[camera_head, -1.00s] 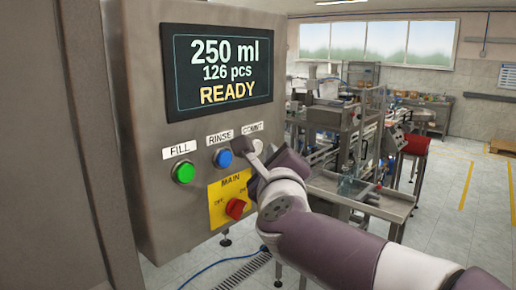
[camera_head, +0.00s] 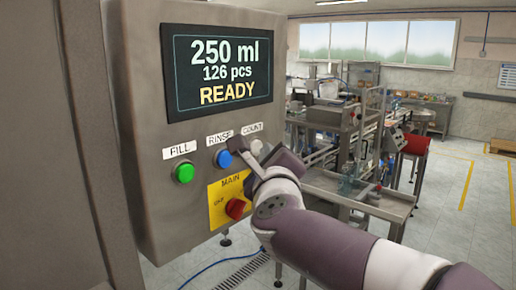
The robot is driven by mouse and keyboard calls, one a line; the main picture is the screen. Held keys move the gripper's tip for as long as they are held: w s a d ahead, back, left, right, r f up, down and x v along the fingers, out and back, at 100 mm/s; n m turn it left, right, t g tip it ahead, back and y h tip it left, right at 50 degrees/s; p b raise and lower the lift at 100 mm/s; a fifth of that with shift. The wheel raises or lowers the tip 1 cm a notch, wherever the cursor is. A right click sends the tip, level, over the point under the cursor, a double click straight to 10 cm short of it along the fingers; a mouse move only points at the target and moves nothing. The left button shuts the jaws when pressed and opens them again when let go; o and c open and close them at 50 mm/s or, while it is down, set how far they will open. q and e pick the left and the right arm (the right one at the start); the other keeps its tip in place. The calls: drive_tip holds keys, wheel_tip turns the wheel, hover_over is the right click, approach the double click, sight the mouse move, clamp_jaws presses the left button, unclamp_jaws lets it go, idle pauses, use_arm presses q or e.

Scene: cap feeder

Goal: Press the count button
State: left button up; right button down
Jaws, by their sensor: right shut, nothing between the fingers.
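The control panel (camera_head: 150,120) stands at the left. Its count button (camera_head: 257,148) is pale and round, under the COUNT label (camera_head: 252,128), to the right of the blue rinse button (camera_head: 223,159). My right gripper (camera_head: 237,145) is shut and empty. Its tip is in front of the panel, between the blue button and the count button in the picture. I cannot tell whether it touches the panel. The count button shows just right of the fingers. My left gripper is not in view.
The screen (camera_head: 219,72) reads 250 ml, 126 pcs, READY. A green fill button (camera_head: 183,173) and a red main switch (camera_head: 236,208) on a yellow plate sit close by. Filling machinery (camera_head: 350,150) stands behind, to the right, with open floor beyond.

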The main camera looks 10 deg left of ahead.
drive_tip(key=shift+w+a, duration=0.3)
drive_tip(key=shift+a, duration=0.1)
idle(0.8)
drive_tip(key=shift+s+d+b, duration=0.35)
drive_tip(key=shift+s+d, duration=0.2)
drive_tip(key=shift+d, duration=0.15)
drive_tip(key=s+d+b, duration=0.1)
drive_tip(key=d, duration=0.1)
drive_tip(key=s+d, duration=0.2)
drive_tip(key=shift+b, duration=0.35)
idle(0.7)
